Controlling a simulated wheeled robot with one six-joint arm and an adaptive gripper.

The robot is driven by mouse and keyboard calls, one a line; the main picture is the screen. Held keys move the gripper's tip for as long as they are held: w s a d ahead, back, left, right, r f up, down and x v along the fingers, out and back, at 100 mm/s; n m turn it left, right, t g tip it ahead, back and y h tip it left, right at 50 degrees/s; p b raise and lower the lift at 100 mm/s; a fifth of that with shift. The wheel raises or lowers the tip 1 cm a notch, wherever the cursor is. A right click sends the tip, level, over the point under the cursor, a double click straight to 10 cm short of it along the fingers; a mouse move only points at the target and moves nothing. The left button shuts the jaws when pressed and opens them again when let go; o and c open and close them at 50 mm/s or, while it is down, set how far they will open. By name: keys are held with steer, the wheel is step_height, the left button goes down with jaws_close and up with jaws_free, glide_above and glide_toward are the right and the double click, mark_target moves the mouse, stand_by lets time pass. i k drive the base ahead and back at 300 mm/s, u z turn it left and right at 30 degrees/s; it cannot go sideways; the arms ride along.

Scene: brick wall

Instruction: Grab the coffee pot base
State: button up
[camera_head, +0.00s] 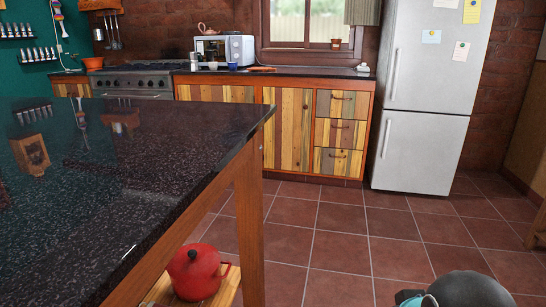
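I cannot pick out a coffee pot base for certain. A small copper-coloured pot with a spout (203,28) stands on top of the silver microwave (224,49) on the far counter. It is too small to tell whether it is a coffee pot or has a separate base. A dark, rounded part of my own arm with a teal cap shows at the bottom right edge. My gripper is out of view.
A black speckled island counter (120,180) fills the left foreground. A red lidded pot (195,272) sits on its lower wooden shelf. The far counter (320,71) holds a blue cup (232,66). A fridge (425,100) stands at right. The tiled floor (350,230) between is clear.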

mark_target(192, 67)
steer(key=i, duration=4.6)
steer(key=u, duration=2.6)
steer(key=i, duration=3.05)
steer(key=z, duration=0.7)
